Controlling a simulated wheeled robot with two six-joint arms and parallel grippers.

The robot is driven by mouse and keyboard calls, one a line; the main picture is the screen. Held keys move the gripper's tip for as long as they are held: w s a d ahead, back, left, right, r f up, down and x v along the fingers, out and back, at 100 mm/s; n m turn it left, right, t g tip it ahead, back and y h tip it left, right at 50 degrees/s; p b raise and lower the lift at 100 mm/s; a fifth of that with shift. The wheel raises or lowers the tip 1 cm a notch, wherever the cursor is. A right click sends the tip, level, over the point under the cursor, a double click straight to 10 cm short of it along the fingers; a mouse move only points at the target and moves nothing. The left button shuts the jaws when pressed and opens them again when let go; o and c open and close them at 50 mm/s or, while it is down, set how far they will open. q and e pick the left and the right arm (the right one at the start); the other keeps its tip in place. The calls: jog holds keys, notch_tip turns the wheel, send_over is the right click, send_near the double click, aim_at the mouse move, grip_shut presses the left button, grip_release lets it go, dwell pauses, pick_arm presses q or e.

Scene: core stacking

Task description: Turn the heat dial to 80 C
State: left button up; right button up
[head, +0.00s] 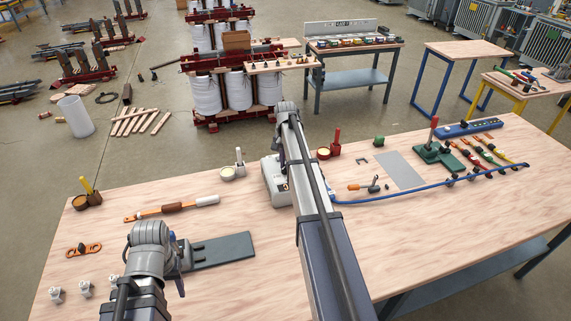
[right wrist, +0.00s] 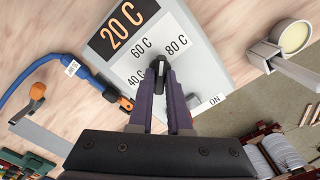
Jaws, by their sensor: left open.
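The heat dial (right wrist: 158,72) is a small black knob with a light pointer mark on a pale control box (right wrist: 195,62). In the right wrist view the labels 40 C, 60 C and 80 C surround it, and a black panel (right wrist: 122,31) reads 20 C in orange. The mark points roughly up, between 60 C and 80 C. My right gripper (right wrist: 161,78) is shut on the dial, its fingers on either side. In the head view the box (head: 270,172) is partly hidden behind my right arm. My left gripper (head: 180,262) is open and empty, low over the table's left part.
A dark flat plate (head: 222,251) lies beside my left gripper. A soldering-iron-like tool (head: 172,208) lies behind it. Small pots (head: 228,173) stand near the box. A blue hose (head: 430,190) runs to the right. Bare wood lies at the front right.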

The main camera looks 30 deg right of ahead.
jog(key=o, duration=0.5)
jog(key=shift+c, duration=0.2)
notch_tip(320, 180, up, 8)
jog(key=p, duration=0.8)
jog(key=shift+f, duration=0.1)
